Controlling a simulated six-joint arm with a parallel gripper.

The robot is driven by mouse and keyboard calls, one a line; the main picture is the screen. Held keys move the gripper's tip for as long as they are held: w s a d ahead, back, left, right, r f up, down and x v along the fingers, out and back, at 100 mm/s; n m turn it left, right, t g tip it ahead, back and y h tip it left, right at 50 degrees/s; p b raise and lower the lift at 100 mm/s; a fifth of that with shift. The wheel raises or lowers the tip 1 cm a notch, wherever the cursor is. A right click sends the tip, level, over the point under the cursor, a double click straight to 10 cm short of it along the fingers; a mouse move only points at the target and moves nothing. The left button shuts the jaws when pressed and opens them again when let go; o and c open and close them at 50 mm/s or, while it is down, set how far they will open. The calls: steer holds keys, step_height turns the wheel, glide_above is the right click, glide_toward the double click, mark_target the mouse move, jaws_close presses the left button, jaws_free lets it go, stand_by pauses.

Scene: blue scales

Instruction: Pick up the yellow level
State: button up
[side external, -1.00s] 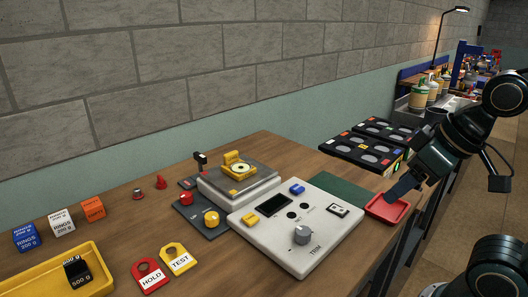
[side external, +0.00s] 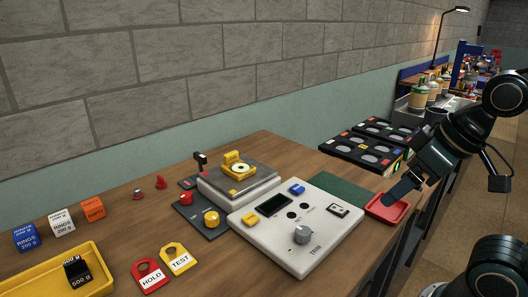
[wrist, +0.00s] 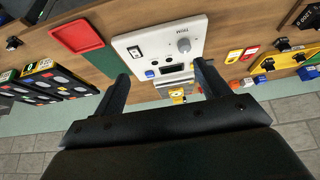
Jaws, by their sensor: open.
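The yellow level (side external: 238,167), with a round white-and-dark vial, sits on the grey plate of the white scale (side external: 238,203) in the side view. In the wrist view the yellow level (wrist: 177,93) lies beyond the control box, between the fingers in the picture but well away from them. My gripper (side external: 402,190) is at the right, above or near the red tray, far to the right of the level. In the wrist view my gripper (wrist: 160,72) has its two dark fingers wide apart with nothing between them.
A white control box (side external: 300,225) with a knob stands between my gripper and the scale. The red tray (side external: 388,208) is beside a green mat (side external: 338,190). Black racks (side external: 366,145) stand behind. HOLD and TEST tags (side external: 178,259), a yellow tray (side external: 88,250) and ring boxes (side external: 61,222) are left.

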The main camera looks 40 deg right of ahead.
steer(key=o, duration=0.5)
steer(key=shift+c, duration=0.2)
steer(key=shift+r, duration=0.1)
